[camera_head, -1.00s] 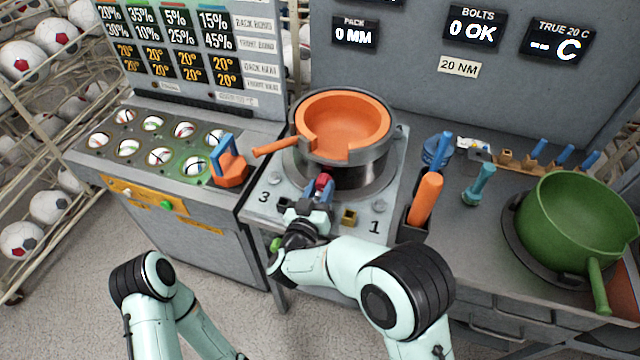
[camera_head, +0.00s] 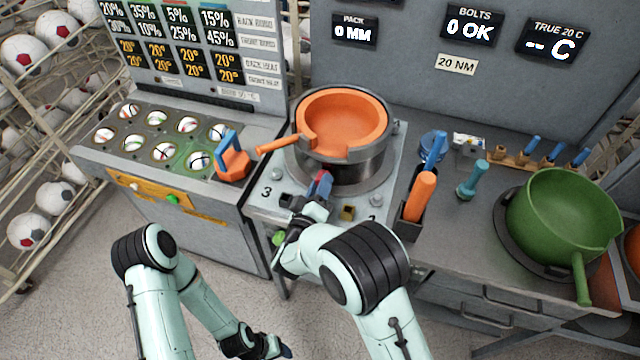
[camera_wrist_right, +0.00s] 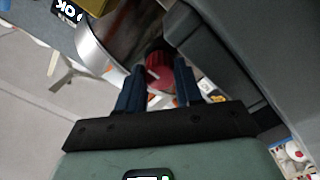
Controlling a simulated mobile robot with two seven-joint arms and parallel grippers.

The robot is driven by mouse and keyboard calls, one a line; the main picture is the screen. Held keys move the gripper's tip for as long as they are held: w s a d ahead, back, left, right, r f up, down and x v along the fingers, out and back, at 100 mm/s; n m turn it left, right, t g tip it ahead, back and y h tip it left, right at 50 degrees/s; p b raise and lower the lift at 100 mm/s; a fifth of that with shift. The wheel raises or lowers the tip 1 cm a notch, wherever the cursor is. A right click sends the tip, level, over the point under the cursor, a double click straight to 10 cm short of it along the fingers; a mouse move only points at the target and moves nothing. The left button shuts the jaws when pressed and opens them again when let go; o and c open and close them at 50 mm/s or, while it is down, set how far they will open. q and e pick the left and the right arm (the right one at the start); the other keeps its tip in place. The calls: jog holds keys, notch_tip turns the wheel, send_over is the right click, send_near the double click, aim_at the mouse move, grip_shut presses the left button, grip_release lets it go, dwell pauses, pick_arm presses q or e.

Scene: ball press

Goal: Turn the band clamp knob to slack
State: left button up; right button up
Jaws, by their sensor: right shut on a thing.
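The red band clamp knob (camera_wrist_right: 160,70) sits between the two blue fingers of my right gripper (camera_wrist_right: 158,82) in the right wrist view, and the gripper is shut on it. In the head view my right gripper (camera_head: 318,187) is at the front of the round metal press body (camera_head: 345,172), and its fingers and hand mostly hide the knob. The knob's turn angle cannot be read. My left gripper (camera_head: 279,350) is low at the bottom of the head view, away from the bench; its fingers are too small and dark to judge.
An orange pan-like part (camera_head: 345,120) with a handle sits in the press. An orange block with a blue handle (camera_head: 232,160) stands left of it. An orange-handled tool in a holder (camera_head: 421,195), a teal tool (camera_head: 473,182) and a green pot (camera_head: 562,220) stand to the right.

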dwell(0.4)
jog(key=o, duration=1)
jog(key=shift+o, duration=0.2)
pick_arm(q)
jog(key=shift+s+f+b, duration=0.7)
jog(key=shift+f, duration=0.2)
jog(key=shift+s+f+b, duration=0.65)
jog(key=shift+f+b, duration=0.05)
jog(key=shift+f, duration=0.2)
pick_arm(e)
jog(key=v, duration=1.3)
jog(key=shift+s, duration=0.25)
